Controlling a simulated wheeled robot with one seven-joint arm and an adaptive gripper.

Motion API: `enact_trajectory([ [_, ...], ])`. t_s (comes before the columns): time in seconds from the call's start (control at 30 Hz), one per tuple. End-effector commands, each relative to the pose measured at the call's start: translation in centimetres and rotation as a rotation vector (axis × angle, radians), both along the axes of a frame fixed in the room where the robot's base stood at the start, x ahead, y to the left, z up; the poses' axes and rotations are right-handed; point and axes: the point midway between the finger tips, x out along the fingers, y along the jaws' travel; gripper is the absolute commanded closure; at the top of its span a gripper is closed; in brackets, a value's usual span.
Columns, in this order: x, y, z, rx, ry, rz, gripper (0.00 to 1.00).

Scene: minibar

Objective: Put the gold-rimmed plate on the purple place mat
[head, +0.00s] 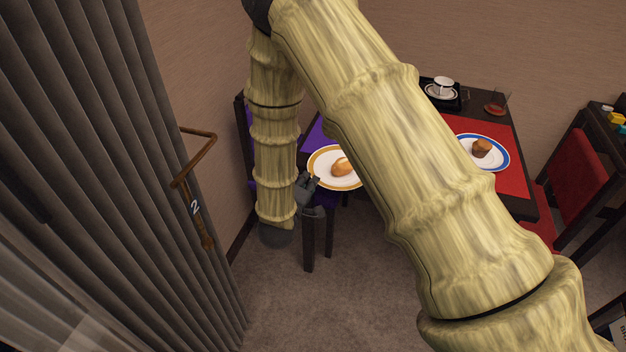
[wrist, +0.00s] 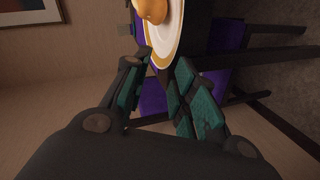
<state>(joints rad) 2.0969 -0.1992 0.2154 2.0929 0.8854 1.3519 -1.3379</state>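The gold-rimmed plate (head: 321,178) is white and carries a golden bread roll (head: 342,166). My arm hides its right side in the head view. A strip of the purple place mat (head: 318,134) shows behind the plate; my arm hides much of it. The plate covers its near part, and I cannot tell whether they touch. My gripper (head: 306,184) is at the plate's near left rim. In the wrist view the plate's rim (wrist: 161,62) reaches between the tips of my spread fingers, with a gap visible between the pads.
A red mat (head: 508,172) holds a blue-rimmed plate (head: 499,158) with a muffin. A black tray (head: 459,104) with a cup and saucer and a glass (head: 496,104) are at the back. A red chair (head: 580,178) is right; purple chair parts are near my gripper. A curtain (head: 90,120) fills the left.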

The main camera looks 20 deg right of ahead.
Motion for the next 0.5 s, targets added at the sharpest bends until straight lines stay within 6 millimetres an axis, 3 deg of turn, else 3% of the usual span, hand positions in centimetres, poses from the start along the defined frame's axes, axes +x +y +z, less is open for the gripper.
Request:
enact_trajectory([
  [0.2,-2.2,1.5,0.8,-0.001,-0.001,0.001,0.73],
  [0.5,-3.0,2.0,1.1,0.0,0.0,0.0,0.73],
])
